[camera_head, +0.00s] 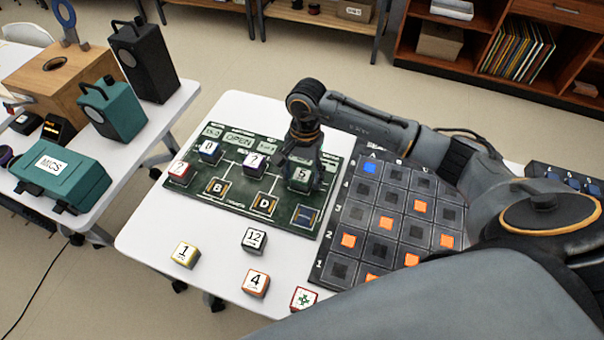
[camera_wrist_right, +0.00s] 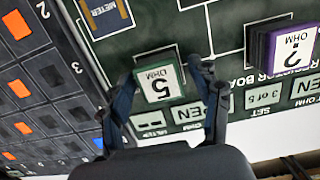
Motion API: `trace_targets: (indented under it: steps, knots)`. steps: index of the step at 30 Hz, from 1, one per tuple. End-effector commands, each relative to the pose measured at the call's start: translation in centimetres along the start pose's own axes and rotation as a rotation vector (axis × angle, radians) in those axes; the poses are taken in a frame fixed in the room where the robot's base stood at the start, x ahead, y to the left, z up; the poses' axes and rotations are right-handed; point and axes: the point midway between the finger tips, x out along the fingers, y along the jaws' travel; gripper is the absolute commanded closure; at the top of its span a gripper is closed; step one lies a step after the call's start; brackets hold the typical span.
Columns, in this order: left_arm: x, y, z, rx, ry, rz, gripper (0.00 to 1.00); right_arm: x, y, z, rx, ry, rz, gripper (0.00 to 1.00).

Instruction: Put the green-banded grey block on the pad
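A block marked 5 OHM with green sides and a pale face (camera_head: 302,174) stands on the green board (camera_head: 180,199), in the row of blocks along its far part. It also shows in the right wrist view (camera_wrist_right: 158,83). My right gripper (camera_head: 304,160) is lowered over this block. In the wrist view my two fingers (camera_wrist_right: 165,80) stand either side of it, with a small gap showing at one side, so they look open. A framed blue pad marked METER (camera_head: 306,216) lies bare on the board, nearer than the block; part of it shows in the wrist view (camera_wrist_right: 106,16). My left gripper is out of view.
Blocks marked ? (camera_head: 255,163) and 0 (camera_head: 210,151) stand in the same row. Blocks marked 1 (camera_head: 185,254), 12 (camera_head: 255,239) and 4 (camera_head: 256,282) lie on the white table (camera_head: 140,245). A dark grid panel (camera_head: 333,268) lies right of the board.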

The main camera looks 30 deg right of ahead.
Motion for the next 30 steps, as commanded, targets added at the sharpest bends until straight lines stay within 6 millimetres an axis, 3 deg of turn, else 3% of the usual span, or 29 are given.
trace_targets:
  steps: [9,21,30]
  knots:
    - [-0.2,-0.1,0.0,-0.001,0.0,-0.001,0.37,-1.0,-0.1,-0.1,0.0,0.002,-0.003,0.37]
    - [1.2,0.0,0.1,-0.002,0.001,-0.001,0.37,-9.2,-0.1,-0.1,0.0,0.004,-0.003,0.37]
    - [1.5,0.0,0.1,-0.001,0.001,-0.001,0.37,-12.2,0.0,0.0,0.001,0.0,0.001,0.37]
